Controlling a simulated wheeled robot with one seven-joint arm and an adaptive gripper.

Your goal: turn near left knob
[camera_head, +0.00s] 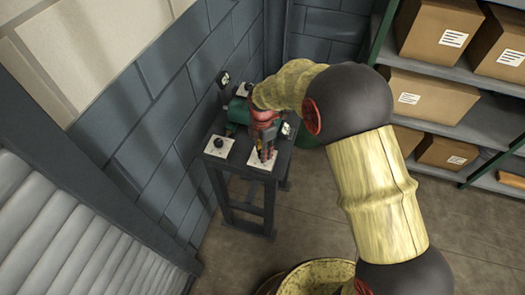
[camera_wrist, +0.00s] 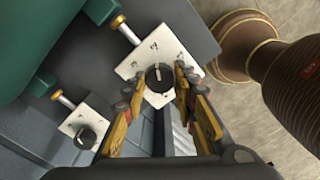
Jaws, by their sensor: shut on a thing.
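A dark stand (camera_head: 228,166) against the block wall carries a green casing (camera_head: 238,112). White plates with black knobs sit around the casing. My gripper (camera_head: 264,153) points down at the plate on the stand's near edge. In the wrist view its fingers (camera_wrist: 168,77) are on both sides of a black round knob (camera_wrist: 158,77) with a pale pointer line, shut on it. That knob's white plate (camera_wrist: 140,60) shows around the fingertips. Another black knob (camera_wrist: 87,136) stands free; in the head view a free knob (camera_head: 218,143) is left of my gripper.
Metal pins with orange rings (camera_wrist: 119,22) run from the casing to the plates. A brown round object (camera_wrist: 247,45) stands on the floor beside the stand. Shelves with cardboard boxes (camera_head: 430,97) are at the right. The floor in front (camera_head: 240,255) is clear.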

